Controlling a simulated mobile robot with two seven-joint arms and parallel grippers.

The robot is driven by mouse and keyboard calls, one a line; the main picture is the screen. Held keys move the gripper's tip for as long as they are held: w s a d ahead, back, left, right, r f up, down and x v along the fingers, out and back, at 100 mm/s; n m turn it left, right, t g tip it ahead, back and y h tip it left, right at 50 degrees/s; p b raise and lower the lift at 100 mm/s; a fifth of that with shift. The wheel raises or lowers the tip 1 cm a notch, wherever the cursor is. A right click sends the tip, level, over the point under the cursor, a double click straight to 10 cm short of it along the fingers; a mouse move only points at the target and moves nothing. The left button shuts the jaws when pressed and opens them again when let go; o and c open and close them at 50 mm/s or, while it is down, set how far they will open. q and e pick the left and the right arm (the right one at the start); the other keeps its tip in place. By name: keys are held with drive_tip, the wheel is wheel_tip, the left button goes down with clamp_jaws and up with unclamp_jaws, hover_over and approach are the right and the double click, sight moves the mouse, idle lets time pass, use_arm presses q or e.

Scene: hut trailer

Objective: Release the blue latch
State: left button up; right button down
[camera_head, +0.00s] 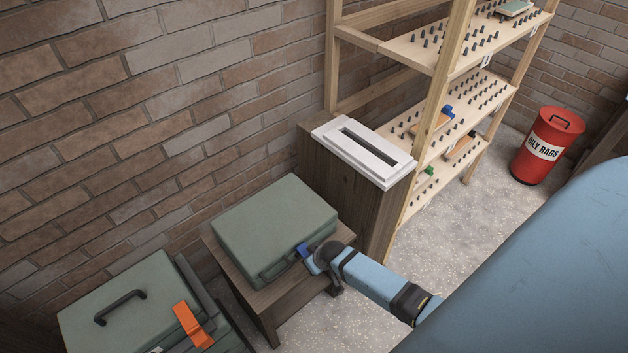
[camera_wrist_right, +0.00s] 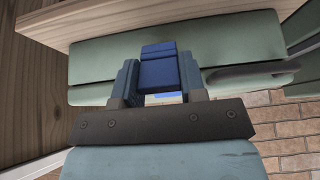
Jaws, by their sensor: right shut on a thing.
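A green case (camera_head: 275,225) lies on a small wooden stand (camera_head: 262,299) against the brick wall. Its blue latch (camera_head: 303,249) is on the front side, near the right end. My right gripper (camera_head: 308,260) is at this latch. In the right wrist view the blue latch (camera_wrist_right: 159,68) sits between the two fingers of the gripper (camera_wrist_right: 158,84), which is shut on it. The green case (camera_wrist_right: 100,62) and part of its handle (camera_wrist_right: 250,72) show behind. My left gripper is not in view.
A second green case (camera_head: 140,310) with an orange strap (camera_head: 192,325) is at the lower left. A wooden pedestal with a white slotted top (camera_head: 365,150) stands beside the stand. A peg shelf (camera_head: 450,130) and red bin (camera_head: 548,146) are farther right. Speckled floor is open between.

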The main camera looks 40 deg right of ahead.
drive_tip(key=c, duration=0.7)
unclamp_jaws()
drive_tip(key=shift+f, duration=0.1)
drive_tip(key=v, duration=1.3)
drive_tip(key=shift+s+a+r+p, duration=0.1)
drive_tip(key=shift+s+r+p, duration=0.1)
drive_tip(key=shift+r+p, duration=0.15)
